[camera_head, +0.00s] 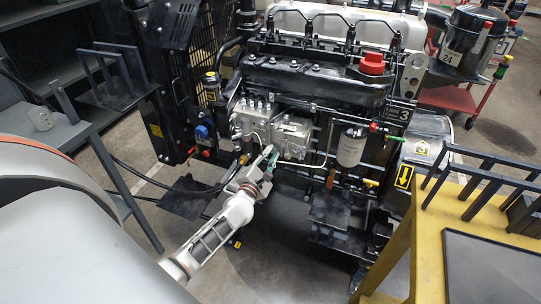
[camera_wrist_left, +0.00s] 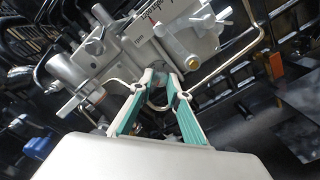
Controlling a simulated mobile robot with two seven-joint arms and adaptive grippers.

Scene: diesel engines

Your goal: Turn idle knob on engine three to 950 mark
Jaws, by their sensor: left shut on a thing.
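The engine marked 3 (camera_head: 315,80) stands in the middle of the head view, black with a red cap on top. On its front side is a silver pump and governor housing (camera_head: 294,132). My left gripper (camera_head: 268,157) reaches up to the lower part of this housing. In the left wrist view its green-padded fingertips (camera_wrist_left: 162,74) are closed on a small grey knob under the housing (camera_wrist_left: 150,35). The fingers hide most of the knob. I cannot read the marks or the knob's setting.
A yellow table (camera_head: 428,250) with a black rack stands at the right. A grey shelf with a mug (camera_head: 40,118) is at the left. A white filter (camera_head: 351,146) hangs right of the housing. A thin metal pipe (camera_wrist_left: 228,62) runs close to the fingers.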

